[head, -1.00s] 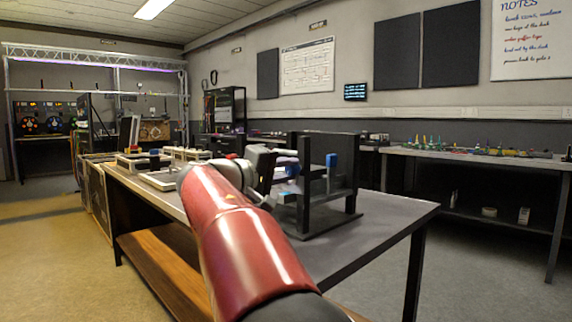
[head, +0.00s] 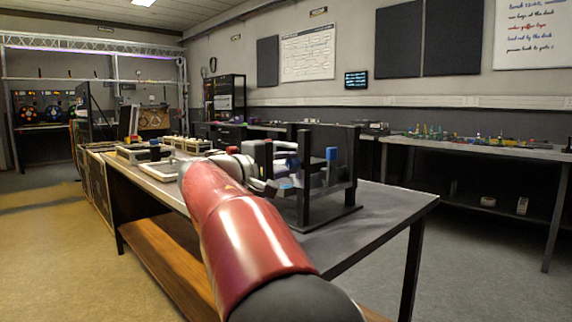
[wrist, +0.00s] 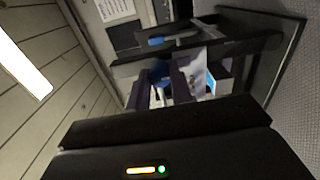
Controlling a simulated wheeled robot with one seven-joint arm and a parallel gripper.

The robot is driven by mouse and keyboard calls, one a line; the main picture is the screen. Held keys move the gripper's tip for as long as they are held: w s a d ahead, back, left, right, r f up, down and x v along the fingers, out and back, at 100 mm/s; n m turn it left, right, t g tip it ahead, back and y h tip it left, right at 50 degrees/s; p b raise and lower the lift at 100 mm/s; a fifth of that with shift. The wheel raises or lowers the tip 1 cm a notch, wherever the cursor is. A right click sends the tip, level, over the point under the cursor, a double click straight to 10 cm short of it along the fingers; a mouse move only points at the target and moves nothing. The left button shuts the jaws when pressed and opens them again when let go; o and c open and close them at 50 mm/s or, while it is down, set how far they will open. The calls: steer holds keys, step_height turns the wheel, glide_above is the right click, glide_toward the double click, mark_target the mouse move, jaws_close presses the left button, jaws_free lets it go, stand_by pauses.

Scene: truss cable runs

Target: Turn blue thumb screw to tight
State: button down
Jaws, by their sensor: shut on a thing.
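My gripper (wrist: 163,84) is shut on a small blue part (wrist: 162,71), which looks like the blue thumb screw. It is mostly hidden between the two dark fingers. In the head view, my gripper (head: 287,165) reaches into the left side of a black frame stand (head: 352,170) on the table. A second blue knob (head: 331,153) sits on the stand's right upright, apart from my fingers. A blue disc (head: 286,186) shows low beside my gripper. I cannot tell how tight the screw is.
The stand is on a dark-topped table (head: 385,205) with clear room at its right end. Pale trays and blocks (head: 160,168) lie on its left part. A side bench (head: 480,148) with small coloured parts runs along the back wall.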

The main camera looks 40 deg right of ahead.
steer(key=c, duration=1.2)
jaws_free()
steer(key=shift+c, duration=0.2)
steer(key=a, duration=0.7)
steer(key=shift+s+a, duration=0.25)
steer(key=shift+a, duration=0.15)
steer(key=s+a+f+t+y+p, duration=0.2)
steer(key=s+a+f+y+p, duration=0.1)
steer(key=s+a+f+y, duration=0.6)
steer(key=s+a+f+m+t+y+p, duration=0.1)
steer(key=s+a+f+t+y+p, duration=0.1)
steer(key=s+a+f+y, duration=0.7)
steer(key=s+a+f+p, duration=0.1)
steer(key=s+a+f, duration=0.1)
steer(key=f, duration=0.5)
steer(key=shift+a+f, duration=0.15)
steer(key=shift+a, duration=0.4)
